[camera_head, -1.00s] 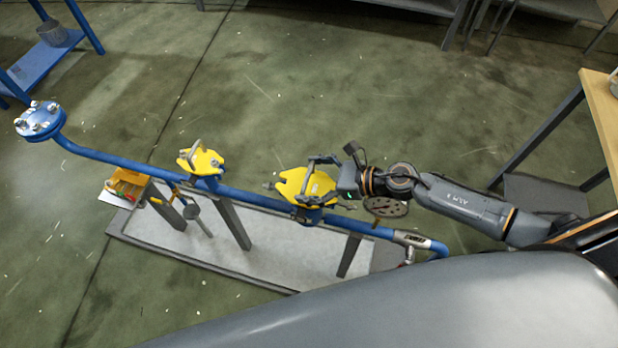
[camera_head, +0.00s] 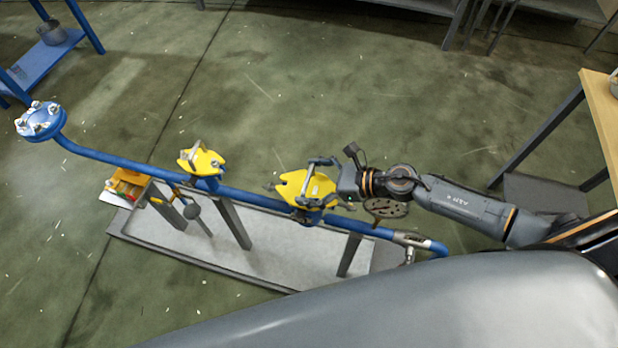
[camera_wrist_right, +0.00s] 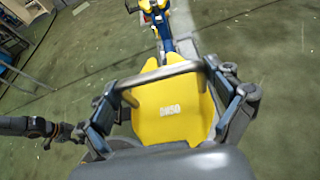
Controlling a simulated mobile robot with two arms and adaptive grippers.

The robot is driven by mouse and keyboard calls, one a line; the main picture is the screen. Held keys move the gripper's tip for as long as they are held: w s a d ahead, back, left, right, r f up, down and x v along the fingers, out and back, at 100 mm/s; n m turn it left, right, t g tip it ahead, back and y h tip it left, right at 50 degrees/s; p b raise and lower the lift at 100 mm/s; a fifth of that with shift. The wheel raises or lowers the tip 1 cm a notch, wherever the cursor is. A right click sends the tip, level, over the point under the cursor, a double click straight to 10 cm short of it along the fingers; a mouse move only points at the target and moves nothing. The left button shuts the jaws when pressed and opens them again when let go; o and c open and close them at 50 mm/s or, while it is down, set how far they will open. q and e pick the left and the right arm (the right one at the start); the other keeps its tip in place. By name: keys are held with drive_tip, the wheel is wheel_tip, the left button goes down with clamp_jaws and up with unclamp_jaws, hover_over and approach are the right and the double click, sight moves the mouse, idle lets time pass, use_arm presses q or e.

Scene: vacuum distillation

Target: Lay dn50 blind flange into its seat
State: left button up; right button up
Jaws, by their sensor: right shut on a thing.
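The DN50 blind flange is a yellow plate (camera_head: 297,183) with lobed edges and a grey bar handle, seen at the middle of the head view. It also shows in the right wrist view (camera_wrist_right: 172,112), with a label on its face. My right gripper (camera_head: 322,180) is shut on the handle, one finger at each end of the bar. The plate is over the blue pipe, at a fitting on it. The underside and the seat are hidden, so I cannot tell whether they touch.
A second yellow plate with a handle (camera_head: 200,161) sits further left on the blue pipe (camera_head: 255,197). A bolted blue flange (camera_head: 40,121) ends the pipe. A yellow bin (camera_head: 128,184) stands by the pipe. A grey base (camera_head: 215,250) lies below. Open floor (camera_head: 330,90) is behind.

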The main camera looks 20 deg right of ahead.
drive_tip(key=shift+w+d+r, duration=0.15)
drive_tip(key=shift+w+r, duration=0.15)
drive_tip(key=shift+w, duration=0.05)
idle(0.3)
drive_tip(key=shift+s+f+b, duration=0.15)
drive_tip(key=shift+f+b, duration=0.2)
drive_tip(key=shift+b, duration=0.3)
idle(1.0)
drive_tip(key=shift+s+f, duration=0.2)
drive_tip(key=shift+w+r+p, duration=0.1)
drive_tip(key=shift+r+p, duration=0.15)
drive_tip(key=shift+p, duration=0.05)
drive_tip(key=shift+r, duration=0.15)
idle(0.4)
